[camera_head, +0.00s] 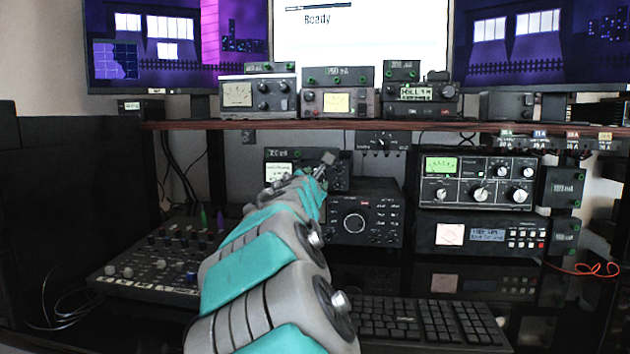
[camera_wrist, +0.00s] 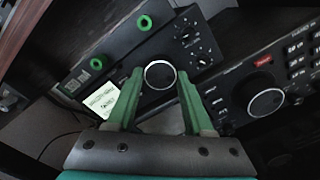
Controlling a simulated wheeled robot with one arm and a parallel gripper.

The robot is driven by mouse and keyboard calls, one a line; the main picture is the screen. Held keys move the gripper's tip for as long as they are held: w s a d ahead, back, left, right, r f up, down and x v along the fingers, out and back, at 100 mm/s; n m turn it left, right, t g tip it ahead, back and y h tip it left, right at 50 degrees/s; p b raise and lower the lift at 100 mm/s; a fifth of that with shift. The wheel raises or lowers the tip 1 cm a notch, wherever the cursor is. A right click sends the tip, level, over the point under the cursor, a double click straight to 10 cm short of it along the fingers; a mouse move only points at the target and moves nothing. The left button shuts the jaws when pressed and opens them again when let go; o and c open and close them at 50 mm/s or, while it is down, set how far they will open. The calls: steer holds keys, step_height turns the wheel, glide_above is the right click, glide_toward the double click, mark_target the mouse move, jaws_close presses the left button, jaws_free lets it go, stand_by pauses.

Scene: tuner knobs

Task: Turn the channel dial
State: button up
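My gripper (camera_wrist: 160,88) has two green fingers, spread apart with nothing held between them. A round black dial with a silver ring (camera_wrist: 159,74) shows between the fingertips in the wrist view. I cannot tell whether the fingers are around it or just short of it; neither clearly touches it. In the head view my gripper (camera_head: 326,166) is in front of that unit (camera_head: 275,156), below the shelf, and hides the dial. No readable label marks which dial is the channel dial.
A larger radio with a big dial (camera_head: 354,223) stands just below; the same dial (camera_wrist: 266,102) is right of my gripper in the wrist view. The shelf edge (camera_head: 230,125) runs above. A mixer (camera_head: 150,262) and a keyboard (camera_head: 420,320) lie on the desk.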

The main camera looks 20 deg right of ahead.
steer(key=o, duration=0.5)
steer(key=shift+s+a, duration=0.1)
steer(key=shift+v, duration=3.8)
